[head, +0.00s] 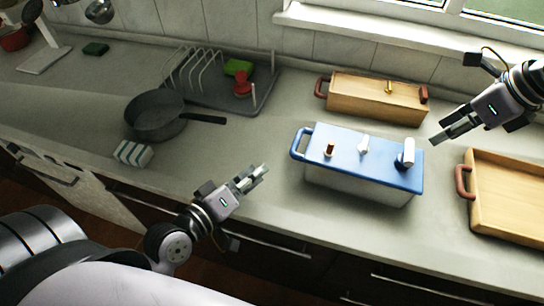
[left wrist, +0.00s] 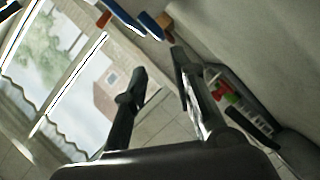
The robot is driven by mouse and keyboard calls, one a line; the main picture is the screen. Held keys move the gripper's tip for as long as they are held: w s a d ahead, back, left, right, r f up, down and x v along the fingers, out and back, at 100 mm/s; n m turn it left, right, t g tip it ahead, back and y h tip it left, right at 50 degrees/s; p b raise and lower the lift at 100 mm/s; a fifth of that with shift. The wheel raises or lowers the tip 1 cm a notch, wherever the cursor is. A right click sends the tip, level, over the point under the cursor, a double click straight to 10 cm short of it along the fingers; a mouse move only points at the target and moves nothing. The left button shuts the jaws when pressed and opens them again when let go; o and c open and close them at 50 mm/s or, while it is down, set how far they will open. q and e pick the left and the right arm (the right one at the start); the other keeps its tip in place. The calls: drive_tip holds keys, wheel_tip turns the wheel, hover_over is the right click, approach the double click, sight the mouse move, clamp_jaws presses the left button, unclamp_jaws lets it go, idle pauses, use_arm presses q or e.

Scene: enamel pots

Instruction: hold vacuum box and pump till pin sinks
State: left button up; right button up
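The vacuum box (head: 360,188) stands on the counter, with a pale body and a blue lid (head: 345,140). A blue handle sticks out at its left end. On the lid are a white pump (head: 408,152) at the right, a small white part (head: 364,145) in the middle and a small brown part (head: 329,150) at the left. I cannot tell which small part is the pin. My left gripper (head: 266,172) is empty and apart from the box, left of it; its fingers are spread in the left wrist view (left wrist: 160,75). My right gripper (head: 436,140) is right of the pump, apart from it; its finger gap is unclear.
A wooden box with red handles (head: 375,97) stands behind the vacuum box. A wooden tray (head: 505,195) lies to the right. A dark pan (head: 155,117), a striped sponge (head: 133,153) and a dish rack (head: 215,90) are to the left.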

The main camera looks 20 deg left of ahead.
sight(297, 139)
use_arm(q)
drive_tip(key=x, duration=1.6)
drive_tip(key=shift+w+d+f, duration=0.1)
drive_tip(key=shift+w+d, duration=0.1)
drive_tip(key=shift+w, duration=0.1)
drive_tip(key=shift+c, duration=0.6)
clamp_jaws()
use_arm(e)
drive_tip(key=shift+o, duration=0.6)
